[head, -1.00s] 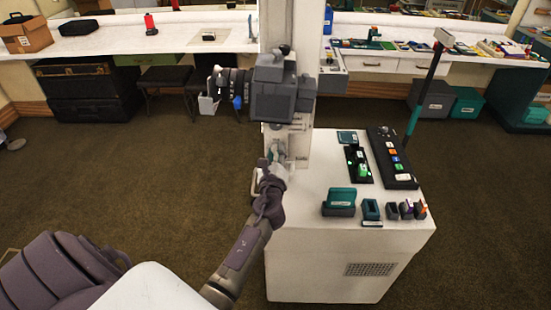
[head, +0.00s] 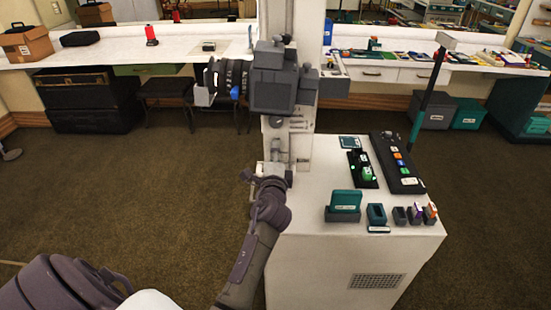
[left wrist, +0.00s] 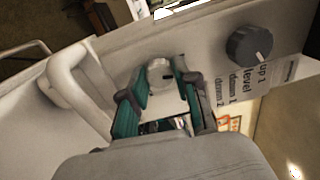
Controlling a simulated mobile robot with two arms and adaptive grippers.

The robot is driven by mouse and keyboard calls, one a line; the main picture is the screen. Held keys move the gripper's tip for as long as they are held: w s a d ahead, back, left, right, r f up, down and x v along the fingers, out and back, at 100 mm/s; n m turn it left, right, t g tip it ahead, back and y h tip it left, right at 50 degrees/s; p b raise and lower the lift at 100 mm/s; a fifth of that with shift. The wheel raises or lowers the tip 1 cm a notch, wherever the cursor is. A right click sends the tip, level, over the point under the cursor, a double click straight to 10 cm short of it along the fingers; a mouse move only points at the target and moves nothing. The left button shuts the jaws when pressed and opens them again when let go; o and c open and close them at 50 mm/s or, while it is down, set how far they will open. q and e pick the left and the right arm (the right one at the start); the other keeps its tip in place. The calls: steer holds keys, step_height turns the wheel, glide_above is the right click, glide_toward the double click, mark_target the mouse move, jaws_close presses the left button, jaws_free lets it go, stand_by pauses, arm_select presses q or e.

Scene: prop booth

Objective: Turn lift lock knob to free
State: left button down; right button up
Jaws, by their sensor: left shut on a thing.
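My left gripper (head: 273,168) reaches the front of the white column (head: 302,150), above the left side of the console. In the left wrist view, its teal-padded fingers (left wrist: 163,92) are closed around a round silver knob (left wrist: 159,73) on the pale panel, one finger on each side. The label of this knob is not readable, so its setting cannot be told. A dark knob (left wrist: 249,45) with a white pointer line sits to its right, beside the words "up 1, level, down 1". My right gripper is not in view.
A pale bar handle (left wrist: 75,85) stands left of the silver knob. A grey camera-like device (head: 274,88) is on the column above my gripper. The white console top (head: 325,165) carries a black button panel (head: 398,165) and small teal holders (head: 345,203). Brown carpet is open at left.

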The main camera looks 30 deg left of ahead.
arm_select(q)
steer(key=shift+f+n+b, duration=0.1)
steer(key=shift+n+b, duration=0.4)
steer(key=shift+n, duration=0.6)
steer(key=c, duration=0.8)
jaws_free()
steer(key=shift+c, duration=0.2)
